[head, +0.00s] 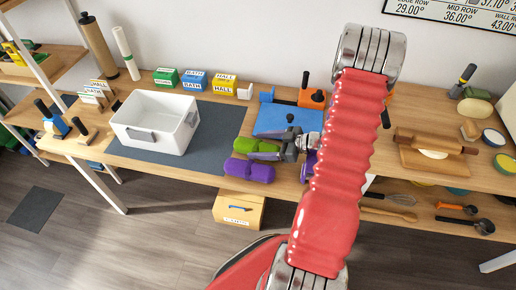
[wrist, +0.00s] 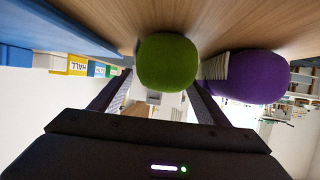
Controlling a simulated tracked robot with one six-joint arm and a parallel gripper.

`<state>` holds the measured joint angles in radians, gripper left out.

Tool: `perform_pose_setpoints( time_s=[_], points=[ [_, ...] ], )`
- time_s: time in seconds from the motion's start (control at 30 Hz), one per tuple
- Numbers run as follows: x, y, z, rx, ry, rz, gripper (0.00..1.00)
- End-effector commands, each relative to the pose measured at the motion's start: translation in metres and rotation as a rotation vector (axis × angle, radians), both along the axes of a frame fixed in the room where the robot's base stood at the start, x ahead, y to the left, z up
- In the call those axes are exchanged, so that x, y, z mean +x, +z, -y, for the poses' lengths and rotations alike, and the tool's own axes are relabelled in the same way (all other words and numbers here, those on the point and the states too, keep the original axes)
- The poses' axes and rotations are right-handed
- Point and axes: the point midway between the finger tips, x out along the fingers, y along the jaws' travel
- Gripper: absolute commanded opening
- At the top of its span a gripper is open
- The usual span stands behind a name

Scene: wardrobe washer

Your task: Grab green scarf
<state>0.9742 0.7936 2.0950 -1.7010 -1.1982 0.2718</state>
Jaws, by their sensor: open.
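The green scarf (head: 240,145) is a rolled bundle lying on the wooden table, just behind a purple roll (head: 249,171). My gripper (head: 262,150) is low over the table at the right end of the green scarf and points left. In the wrist view, my gripper (wrist: 160,82) is open, and the rounded end of the green scarf (wrist: 167,62) is in line with the gap between the fingers. The purple roll (wrist: 245,78) is right beside it, outside the right finger. Whether a finger touches the green scarf cannot be told.
A white bin (head: 155,123) stands on a dark mat (head: 222,120) to the left. A blue board (head: 290,118) lies behind the gripper. Another purple item (head: 309,163) is partly hidden by my arm. Labelled boxes (head: 195,82) stand along the back.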

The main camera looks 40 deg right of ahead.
Motion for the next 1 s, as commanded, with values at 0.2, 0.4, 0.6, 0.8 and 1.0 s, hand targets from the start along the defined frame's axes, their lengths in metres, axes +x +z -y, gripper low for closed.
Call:
perform_pose_setpoints(
  time_s=[0.2, 0.4, 0.6, 0.8, 1.0],
  points=[
    [-0.0001, 0.0001, 0.0002, 0.000, 0.000, 0.000, 0.65],
    [-0.0001, 0.0001, 0.0002, 0.000, 0.000, 0.000, 0.51],
    [-0.0002, 0.0001, 0.0002, 0.000, 0.000, 0.000, 0.37],
    [-0.0001, 0.0001, 0.0002, 0.000, 0.000, 0.000, 0.23],
    [0.0001, 0.0005, 0.0003, 0.000, -0.001, 0.001, 0.16]
  ],
)
